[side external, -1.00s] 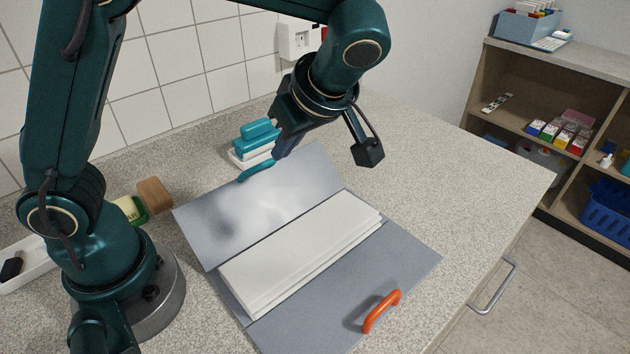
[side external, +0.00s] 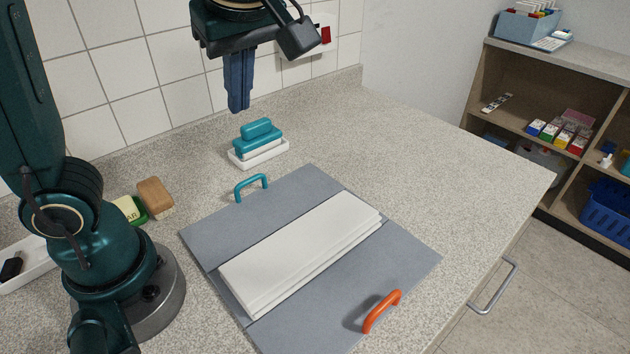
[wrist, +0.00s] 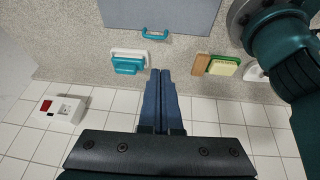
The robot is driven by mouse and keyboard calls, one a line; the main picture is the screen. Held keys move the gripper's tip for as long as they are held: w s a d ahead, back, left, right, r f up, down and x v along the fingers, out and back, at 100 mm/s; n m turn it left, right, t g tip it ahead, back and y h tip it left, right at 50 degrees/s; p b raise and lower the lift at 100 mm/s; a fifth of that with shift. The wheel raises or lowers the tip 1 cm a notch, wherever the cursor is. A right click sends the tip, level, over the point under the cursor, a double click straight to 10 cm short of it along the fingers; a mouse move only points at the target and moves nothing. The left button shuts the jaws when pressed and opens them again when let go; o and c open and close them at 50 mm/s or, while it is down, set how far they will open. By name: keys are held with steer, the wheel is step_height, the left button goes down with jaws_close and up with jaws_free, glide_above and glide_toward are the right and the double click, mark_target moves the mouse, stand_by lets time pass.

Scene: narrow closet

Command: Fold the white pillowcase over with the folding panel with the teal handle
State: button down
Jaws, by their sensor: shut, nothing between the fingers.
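The white pillowcase (side external: 300,250) lies as a narrow, layered, folded strip along the middle of the grey folding board. The panel with the teal handle (side external: 251,187) lies flat on the counter at the back left of the board, beside the pillowcase and not over it. This panel (side external: 245,228) and its teal handle also show in the wrist view (wrist: 157,34). The panel with the orange handle (side external: 382,311) lies flat at the front right. My gripper (side external: 239,108) is shut and empty, pointing down, raised above the counter behind the teal handle.
A teal brush or sponge stack (side external: 258,142) in a white tray stands just behind the teal handle. A wooden block (side external: 155,197) and a green-and-cream sponge (side external: 130,208) lie left of the board. The tiled wall and socket are behind. The counter right of the board is clear.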

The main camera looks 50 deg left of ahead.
steer(key=s+d+f+m+t+h, duration=0.2)
steer(key=s+f+m+t+h, duration=0.2)
steer(key=m, duration=1.2)
step_height(320, 180, down, 3)
steer(key=shift+s+d+f+h, duration=0.15)
steer(key=shift+s+d+h, duration=0.15)
steer(key=shift+s, duration=0.8)
steer(key=c, duration=1.4)
jaws_free()
steer(key=shift+w+m+t, duration=0.2)
steer(key=shift+m+t, duration=0.1)
steer(key=shift+m, duration=0.3)
steer(key=o, duration=0.5)
steer(key=shift+w+a+r, duration=0.1)
steer(key=shift+r, duration=0.15)
steer(key=w+a, duration=0.1)
steer(key=w+a+r+m+y, duration=0.1)
steer(key=w, duration=0.1)
steer(key=shift+r, duration=0.1)
steer(key=g+y, duration=0.1)
steer(key=g, duration=0.5)
glide_above(249, 180)
steer(key=d, duration=0.1)
step_height(249, 180, down, 9)
steer(key=shift+n, duration=0.3)
steer(key=shift+a+f, duration=0.15)
steer(key=shift+f, duration=0.9)
steer(key=shift+a+f, duration=0.15)
steer(key=shift+f, duration=0.9)
